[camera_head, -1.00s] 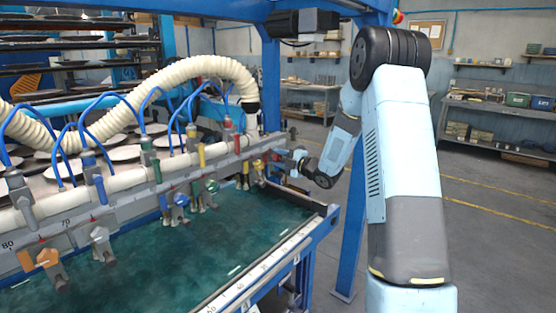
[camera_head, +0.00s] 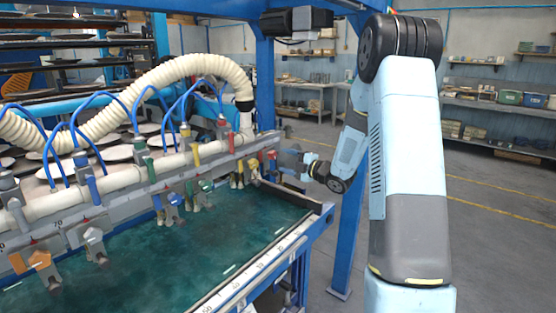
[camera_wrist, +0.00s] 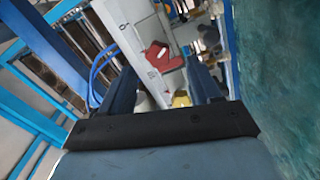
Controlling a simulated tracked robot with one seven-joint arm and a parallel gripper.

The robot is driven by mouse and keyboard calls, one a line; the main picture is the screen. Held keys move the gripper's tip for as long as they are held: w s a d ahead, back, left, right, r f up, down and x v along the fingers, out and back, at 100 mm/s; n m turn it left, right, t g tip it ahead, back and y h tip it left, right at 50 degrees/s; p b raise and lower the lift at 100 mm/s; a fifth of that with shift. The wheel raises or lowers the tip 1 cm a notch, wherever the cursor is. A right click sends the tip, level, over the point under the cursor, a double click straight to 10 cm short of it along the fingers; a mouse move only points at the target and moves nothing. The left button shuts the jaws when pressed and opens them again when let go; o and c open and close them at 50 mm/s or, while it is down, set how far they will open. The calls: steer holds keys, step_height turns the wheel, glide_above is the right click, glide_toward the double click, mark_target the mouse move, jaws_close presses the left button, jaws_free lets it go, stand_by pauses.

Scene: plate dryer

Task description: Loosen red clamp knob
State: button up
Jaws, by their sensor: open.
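The red clamp knob (camera_wrist: 162,57) shows in the wrist view on the pale rail, ahead of my gripper (camera_wrist: 165,75). The two dark blue fingers stand apart, one on each side of the knob's position in the picture. I cannot tell whether they touch it. In the head view the red knob (camera_head: 272,155) is small, at the far right end of the clamp rail (camera_head: 215,153). My gripper (camera_head: 285,160) is just right of it there, partly hidden and too small to read.
A yellow clamp knob (camera_wrist: 181,98) is close by the right finger in the wrist view. Green, blue and orange (camera_head: 40,260) clamps line the rail. The teal tank (camera_head: 150,250) lies below it, and a blue post (camera_head: 352,215) stands near my arm.

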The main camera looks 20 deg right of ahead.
steer(key=v, duration=0.7)
steer(key=shift+s, duration=0.2)
steer(key=shift+d, duration=0.1)
steer(key=s+r+m+g+h, duration=0.2)
steer(key=s+r+m+h, duration=0.6)
steer(key=r+m+h, duration=0.4)
steer(key=s+a+m+g, duration=0.2)
steer(key=s+m, duration=0.1)
steer(key=s, duration=0.7)
steer(key=s+a+m+g+y, duration=0.1)
steer(key=s+a+m+g, duration=0.1)
steer(key=s, duration=0.7)
steer(key=s+a+m+g, duration=0.3)
steer(key=s+a+m, duration=0.1)
steer(key=s, duration=0.6)
steer(key=shift+s+a+m, duration=0.2)
steer(key=shift+s+m, duration=0.1)
steer(key=shift+m, duration=0.4)
